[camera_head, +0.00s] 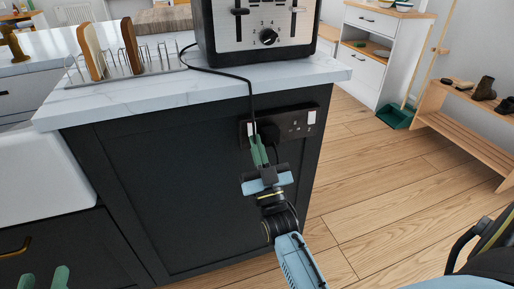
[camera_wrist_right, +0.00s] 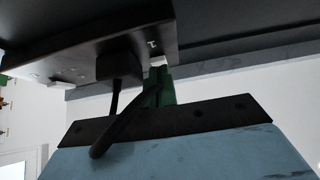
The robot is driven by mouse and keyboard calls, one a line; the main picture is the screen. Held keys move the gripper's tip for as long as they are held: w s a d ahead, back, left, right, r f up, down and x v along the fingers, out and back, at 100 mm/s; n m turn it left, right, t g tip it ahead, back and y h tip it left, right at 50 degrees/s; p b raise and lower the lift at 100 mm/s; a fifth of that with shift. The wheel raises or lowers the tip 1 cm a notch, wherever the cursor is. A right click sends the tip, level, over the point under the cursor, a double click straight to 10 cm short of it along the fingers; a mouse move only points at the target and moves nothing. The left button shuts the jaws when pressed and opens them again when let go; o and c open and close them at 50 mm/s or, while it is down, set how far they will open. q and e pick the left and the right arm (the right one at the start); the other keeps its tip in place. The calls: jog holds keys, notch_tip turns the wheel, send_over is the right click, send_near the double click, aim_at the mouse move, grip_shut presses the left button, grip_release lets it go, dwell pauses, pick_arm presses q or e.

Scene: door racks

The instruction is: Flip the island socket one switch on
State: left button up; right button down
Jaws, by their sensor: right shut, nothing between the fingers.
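The dark double socket (camera_head: 290,124) is on the end panel of the island, below the counter. A black plug (camera_head: 268,133) sits in its left outlet, with the toaster's cord hanging beside it. A white switch (camera_head: 312,117) shows at its upper right. My right gripper (camera_head: 257,146) is shut and empty, its green fingertips at the socket's left end, partly covering it. In the right wrist view the fingers (camera_wrist_right: 160,86) are just below a small white switch (camera_wrist_right: 157,61), beside the plug (camera_wrist_right: 120,66); I cannot tell whether they touch. My left gripper (camera_head: 44,279) is open at the lower left.
A toaster (camera_head: 262,32) and a dish rack (camera_head: 125,66) with boards stand on the marble counter (camera_head: 170,93), whose edge overhangs the socket. A white sink (camera_head: 38,178) is at left.

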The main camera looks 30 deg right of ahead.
dwell(0.3)
jog(key=shift+w+f+b, duration=0.15)
jog(key=shift+w+b, duration=0.1)
jog(key=shift+b, duration=0.4)
pick_arm(q)
jog(key=r+t, duration=0.1)
jog(key=r, duration=0.1)
jog(key=r+t+h, duration=0.1)
jog(key=shift+s+d+r+t, duration=0.2)
jog(key=shift+d+r+t, duration=0.05)
jog(key=shift+r+t, duration=0.1)
pick_arm(e)
jog(key=shift+t, duration=0.3)
pick_arm(q)
jog(key=shift+r, duration=0.1)
